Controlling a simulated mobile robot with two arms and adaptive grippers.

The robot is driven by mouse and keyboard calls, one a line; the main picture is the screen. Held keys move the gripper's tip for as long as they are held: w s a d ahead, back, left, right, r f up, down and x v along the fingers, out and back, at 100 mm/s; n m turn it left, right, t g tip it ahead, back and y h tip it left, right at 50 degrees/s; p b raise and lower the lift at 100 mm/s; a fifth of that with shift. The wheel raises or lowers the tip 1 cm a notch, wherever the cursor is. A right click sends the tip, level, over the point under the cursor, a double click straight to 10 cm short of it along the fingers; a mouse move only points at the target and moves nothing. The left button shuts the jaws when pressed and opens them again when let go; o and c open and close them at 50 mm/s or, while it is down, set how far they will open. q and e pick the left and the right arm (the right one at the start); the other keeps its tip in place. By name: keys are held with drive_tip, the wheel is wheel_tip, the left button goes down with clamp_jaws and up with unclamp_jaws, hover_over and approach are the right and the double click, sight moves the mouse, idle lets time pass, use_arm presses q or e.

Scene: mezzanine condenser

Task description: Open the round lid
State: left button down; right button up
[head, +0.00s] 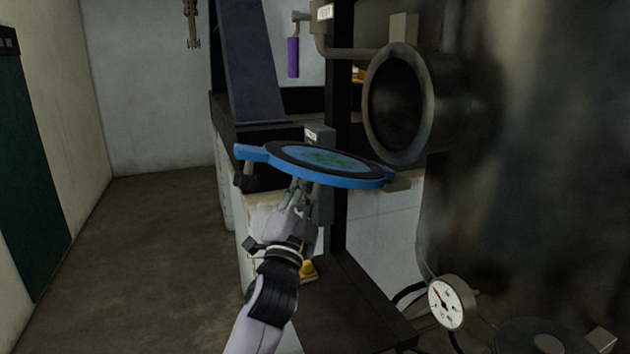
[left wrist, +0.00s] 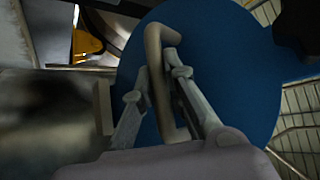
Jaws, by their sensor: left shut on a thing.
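The round lid (head: 340,180) is blue with a dark ring and a blue-green inner face turned up. It lies nearly flat, slightly tilted, below and left of the round dark opening (head: 397,105), which is uncovered. My left gripper (head: 300,188) is under the lid. In the left wrist view, the lid's blue outer side (left wrist: 225,75) carries a brown bar handle (left wrist: 155,45). The left gripper (left wrist: 157,75) is shut on this handle, one finger on each side. Whether the lid's right edge joins a hinge is hard to tell. My right gripper is in neither view.
A large dark vessel (head: 540,130) fills the right side. A pressure gauge (head: 450,302) sits low in front of it. A dark post (head: 339,80) stands behind the lid. A purple-handled lever (head: 292,57) hangs at the back. The floor (head: 140,260) at left is clear.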

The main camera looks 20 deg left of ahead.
use_arm(q)
drive_tip(key=shift+f+b, duration=0.35)
drive_tip(key=shift+f, duration=0.45)
drive_tip(key=c, duration=1.6)
unclamp_jaws()
drive_tip(key=shift+a, duration=0.1)
drive_tip(key=v, duration=1.2)
